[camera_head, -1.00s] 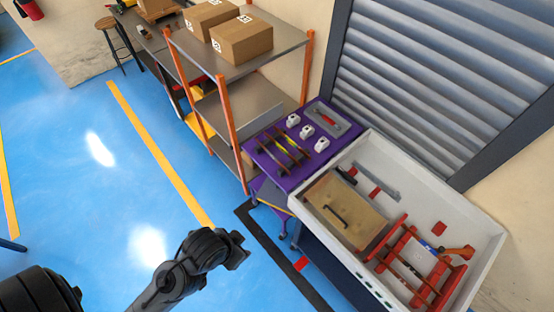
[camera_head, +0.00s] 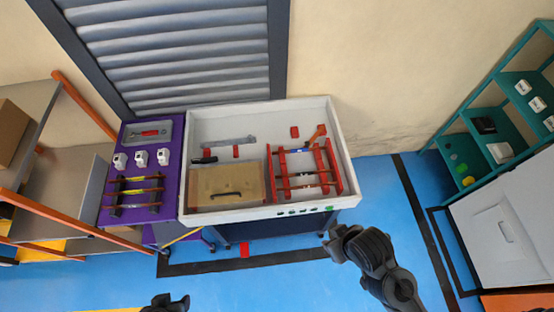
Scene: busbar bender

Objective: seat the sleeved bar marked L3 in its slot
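Several sleeved bars (camera_head: 137,190) lie across dark supports on the purple cart top (camera_head: 108,212) at left; one shows a yellow sleeve. No L3 mark is readable. A red slotted frame (camera_head: 337,178) stands at the right of the white-walled workbench tray (camera_head: 345,150), with bar-like pieces across it; which slots are free is too small to tell. My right gripper (camera_head: 332,240) is over the floor just in front of the tray's right part, apart from it. My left gripper (camera_head: 172,301) is at the bottom edge, far from the bars. Neither appears to hold anything; finger openings are unclear.
The tray also holds a tan box with a handle (camera_head: 225,185), a grey flat bar (camera_head: 230,142) and small red blocks (camera_head: 295,131). Three white pieces (camera_head: 141,159) and a grey tray (camera_head: 148,133) sit on the cart. An orange-post shelf (camera_head: 60,205) stands left, a green shelf (camera_head: 480,150) right.

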